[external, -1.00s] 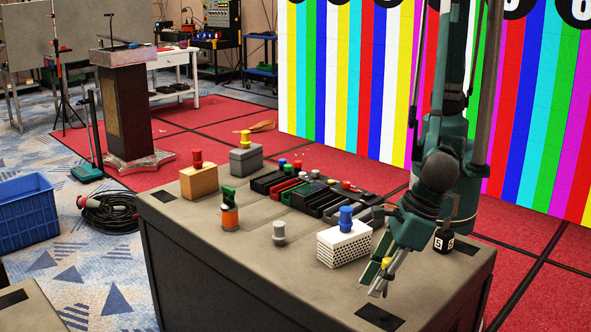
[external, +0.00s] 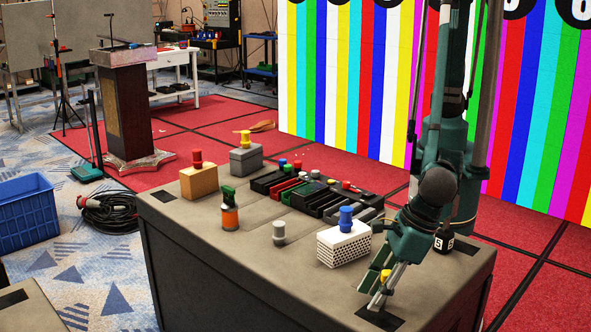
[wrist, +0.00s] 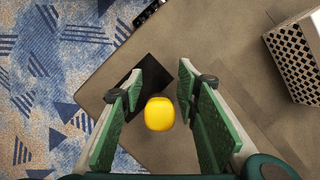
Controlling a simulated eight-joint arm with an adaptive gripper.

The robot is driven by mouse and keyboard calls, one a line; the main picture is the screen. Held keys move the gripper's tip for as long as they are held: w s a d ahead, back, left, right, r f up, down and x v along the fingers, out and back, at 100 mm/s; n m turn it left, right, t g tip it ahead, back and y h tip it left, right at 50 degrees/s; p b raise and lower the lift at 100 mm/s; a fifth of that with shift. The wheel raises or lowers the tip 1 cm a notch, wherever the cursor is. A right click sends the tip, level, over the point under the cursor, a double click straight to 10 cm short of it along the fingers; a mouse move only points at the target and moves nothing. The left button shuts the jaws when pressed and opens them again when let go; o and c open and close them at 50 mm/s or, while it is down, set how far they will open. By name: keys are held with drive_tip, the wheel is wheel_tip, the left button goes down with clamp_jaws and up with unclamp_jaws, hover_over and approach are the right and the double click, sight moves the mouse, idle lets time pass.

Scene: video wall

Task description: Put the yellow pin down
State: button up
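A yellow pin (wrist: 159,114) is seen from above between the fingers of my gripper (wrist: 160,85) in the wrist view. Bare gaps show between its rounded yellow top and both green finger pads, so my gripper looks open around it. In the external view the pin's yellow top (external: 386,276) shows beside my fingers, low over the near right corner of the grey table (external: 300,285). The pin's lower part is hidden, and I cannot tell whether it touches the tabletop.
A white perforated block (external: 343,246) with a blue pin (external: 346,217) stands left of my gripper. A black patch (wrist: 139,77) lies on the tabletop near my fingertips. The table edge is close.

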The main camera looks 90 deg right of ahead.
sight(387, 272)
drive_tip(key=shift+r, duration=0.2)
drive_tip(key=p+v, duration=0.2)
drive_tip(key=v, duration=1)
idle(1.0)
